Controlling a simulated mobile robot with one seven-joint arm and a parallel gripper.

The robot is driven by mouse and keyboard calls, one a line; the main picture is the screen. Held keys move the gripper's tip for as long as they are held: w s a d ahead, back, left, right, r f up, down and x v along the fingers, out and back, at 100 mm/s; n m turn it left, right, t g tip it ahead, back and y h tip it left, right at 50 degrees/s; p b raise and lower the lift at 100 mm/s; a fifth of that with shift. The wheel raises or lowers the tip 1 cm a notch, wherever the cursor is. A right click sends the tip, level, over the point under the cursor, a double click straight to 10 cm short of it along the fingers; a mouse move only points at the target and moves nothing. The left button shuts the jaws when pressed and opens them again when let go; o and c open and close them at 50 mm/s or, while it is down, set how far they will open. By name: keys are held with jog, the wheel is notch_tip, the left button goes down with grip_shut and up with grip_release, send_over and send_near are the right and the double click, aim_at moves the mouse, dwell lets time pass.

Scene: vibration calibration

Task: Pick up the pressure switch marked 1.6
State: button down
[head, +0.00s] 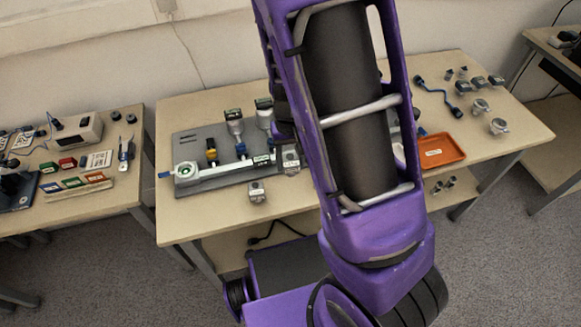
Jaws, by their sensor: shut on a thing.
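My gripper (286,141) is mostly hidden behind my purple arm; a dark part of it shows at the arm's left edge. It is shut on a small grey pressure switch (291,160) at the right end of the grey board. Its marking is too small to read, and I cannot tell whether it is clear of the surface. A second, similar grey switch (257,191) stands on the table in front of the board, apart from my gripper.
The grey board (216,138) on the middle table (190,222) carries gauges and fittings. An orange tray (441,150) lies to the right, with several metal parts beyond it. A left table (75,212) holds tools and boxes. The middle table's front left is clear.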

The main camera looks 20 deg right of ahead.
aim_at(290, 159)
jog(key=shift+r, duration=1.65)
jog(key=shift+w, duration=0.1)
